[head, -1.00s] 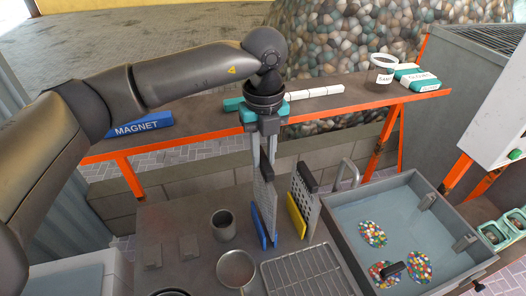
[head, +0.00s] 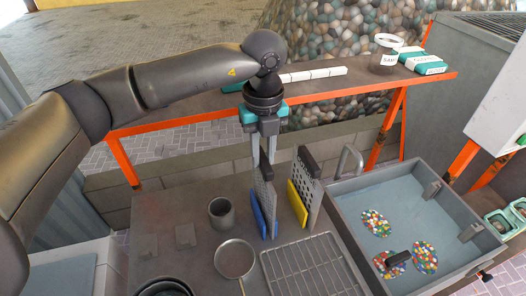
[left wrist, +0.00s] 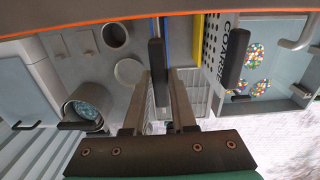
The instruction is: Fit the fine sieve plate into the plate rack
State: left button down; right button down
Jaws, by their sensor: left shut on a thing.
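The fine sieve plate (head: 265,190), a grey perforated plate with a dark top handle, stands upright at a blue-edged slot of the plate rack (head: 257,214). My left gripper (head: 265,158) points straight down and is shut on its handle. In the left wrist view the handle (left wrist: 157,72) lies between the fingertips of the gripper (left wrist: 159,78), with a blue strip beside it. The plate's lower edge is hidden, so I cannot tell how deep it sits. A coarse plate (head: 311,185) stands at the yellow part of the rack to the right. My right gripper is not in view.
A grey cup (head: 221,211), a round sieve (head: 234,258) and a wire grid (head: 305,268) are near the rack. A water tray (head: 350,240) with colourful pellet discs stands right. An orange-edged shelf (head: 200,107) runs behind.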

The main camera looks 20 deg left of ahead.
pick_arm(q)
jog(key=shift+f+b, duration=0.95)
jog(key=shift+f, duration=0.45)
jog(key=c, duration=0.7)
grip_release()
jog(key=shift+o, duration=0.2)
notch_tip(320, 180, up, 15)
jog(key=shift+r, duration=0.15)
